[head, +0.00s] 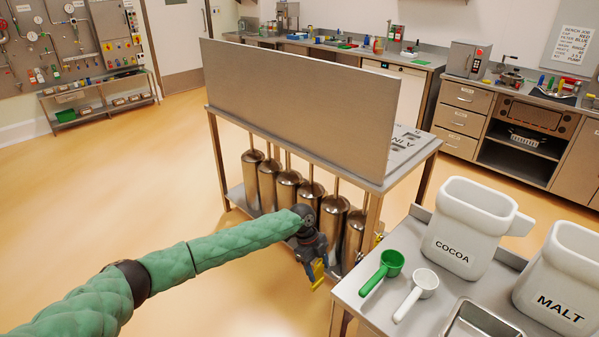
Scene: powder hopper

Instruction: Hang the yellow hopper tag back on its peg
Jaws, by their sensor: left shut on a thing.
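My left gripper (313,259) hangs in front of the metal cylinders near the middle of the head view, pointing down. It is shut on the yellow hopper tag (318,273), which sticks out below the fingers. The tag is small and partly covered by the fingers, and any writing on it is too small to read. I cannot make out the peg. My right gripper is not in view.
A steel stand (300,105) with a tall back panel holds several metal cylinders (287,187) beneath it. At right, a table (350,288) carries COCOA (468,225) and MALT (565,285) containers, a green scoop (384,270) and a white scoop (418,290). Floor at left is clear.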

